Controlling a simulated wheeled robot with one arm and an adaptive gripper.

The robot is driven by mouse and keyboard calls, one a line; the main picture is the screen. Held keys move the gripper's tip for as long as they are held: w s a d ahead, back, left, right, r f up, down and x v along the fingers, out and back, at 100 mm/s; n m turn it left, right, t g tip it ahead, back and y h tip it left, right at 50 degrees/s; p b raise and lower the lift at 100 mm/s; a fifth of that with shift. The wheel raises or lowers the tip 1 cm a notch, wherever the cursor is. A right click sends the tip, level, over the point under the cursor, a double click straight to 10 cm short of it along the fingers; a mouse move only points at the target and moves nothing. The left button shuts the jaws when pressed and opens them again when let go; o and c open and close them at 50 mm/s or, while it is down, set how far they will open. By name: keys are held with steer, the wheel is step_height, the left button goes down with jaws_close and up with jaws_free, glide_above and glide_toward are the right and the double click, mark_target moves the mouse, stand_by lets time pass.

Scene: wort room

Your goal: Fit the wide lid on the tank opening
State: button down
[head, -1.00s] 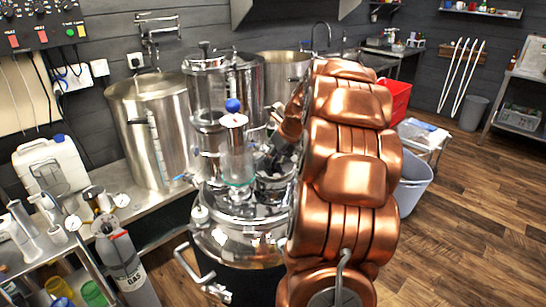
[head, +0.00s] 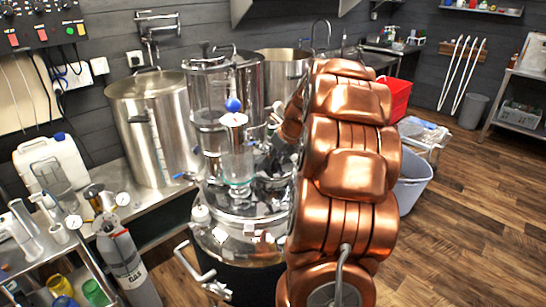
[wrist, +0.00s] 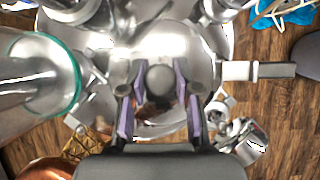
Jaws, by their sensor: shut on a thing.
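The wide lid (wrist: 170,48) shows in the wrist view as a round, polished metal disc with a dark round knob. My gripper (wrist: 160,82) is shut on that knob, with a purple-padded finger on each side. The lid is over the shiny top of the steel tank (head: 235,238), which stands at the centre front in the head view. The lid and gripper hide the opening, so I cannot tell whether the lid is seated or just above it. My copper arm covers the right side of the tank in the head view.
A glass cylinder (wrist: 35,82) with a teal ring stands left of the lid. A bar-like handle (wrist: 258,70) sticks out at the right. A large steel pot (head: 155,125) and a gas cylinder (head: 125,262) stand to the left. Open wooden floor (head: 470,220) lies at the right.

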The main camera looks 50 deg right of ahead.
steer(key=shift+f, duration=0.3)
steer(key=c, duration=1.1)
jaws_free()
steer(key=p+v, duration=0.6)
steer(key=v, duration=0.5)
steer(key=shift+a, duration=0.1)
stand_by(0.3)
